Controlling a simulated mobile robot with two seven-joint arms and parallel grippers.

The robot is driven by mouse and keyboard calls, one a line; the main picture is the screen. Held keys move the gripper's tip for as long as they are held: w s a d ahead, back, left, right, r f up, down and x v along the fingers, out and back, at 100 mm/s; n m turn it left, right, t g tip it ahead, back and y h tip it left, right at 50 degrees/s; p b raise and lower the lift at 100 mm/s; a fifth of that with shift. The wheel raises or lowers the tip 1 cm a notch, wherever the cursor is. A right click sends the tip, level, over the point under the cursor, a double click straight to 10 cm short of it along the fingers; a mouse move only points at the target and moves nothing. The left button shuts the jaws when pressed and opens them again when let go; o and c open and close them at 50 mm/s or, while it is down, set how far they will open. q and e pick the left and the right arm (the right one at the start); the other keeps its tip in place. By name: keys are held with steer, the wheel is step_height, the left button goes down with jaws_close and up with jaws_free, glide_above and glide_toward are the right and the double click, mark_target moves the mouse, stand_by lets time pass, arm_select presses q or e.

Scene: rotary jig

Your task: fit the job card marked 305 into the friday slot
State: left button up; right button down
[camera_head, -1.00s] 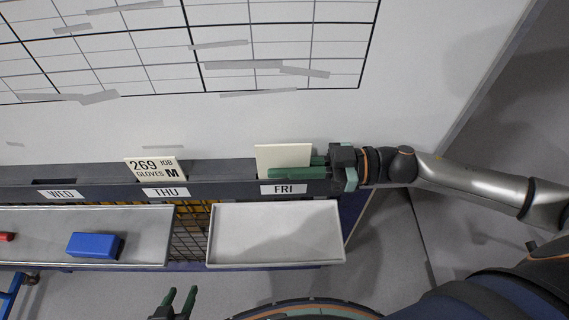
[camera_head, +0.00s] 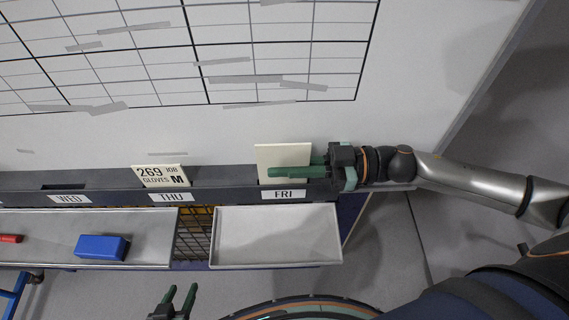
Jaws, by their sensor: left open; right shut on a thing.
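A cream card (camera_head: 283,155) stands upright at the FRI slot, above the FRI label (camera_head: 284,194) on the dark rail. Its marking does not show; the gripper covers its lower part. My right gripper (camera_head: 285,172) comes in from the right and is shut on this card. I cannot tell how deep the card sits in the slot. My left gripper (camera_head: 180,297) is open and empty at the bottom of the view, below the trays.
A card marked 269 (camera_head: 160,175) stands in the THU slot. The WED slot (camera_head: 62,187) looks empty. Below the rail are an empty grey tray (camera_head: 275,240) and a longer tray with a blue block (camera_head: 102,247) and a red marker (camera_head: 9,239). A whiteboard (camera_head: 200,130) rises behind.

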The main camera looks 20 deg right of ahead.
steer(key=shift+r+p, duration=0.7)
steer(key=shift+r, duration=0.05)
steer(key=shift+f+b, duration=1.05)
steer(key=shift+f, duration=0.95)
stand_by(0.8)
steer(key=c, duration=0.9)
jaws_free()
steer(key=shift+f, duration=0.1)
steer(key=shift+c, duration=0.2)
steer(key=shift+d+f, duration=0.1)
steer(key=shift+d, duration=0.05)
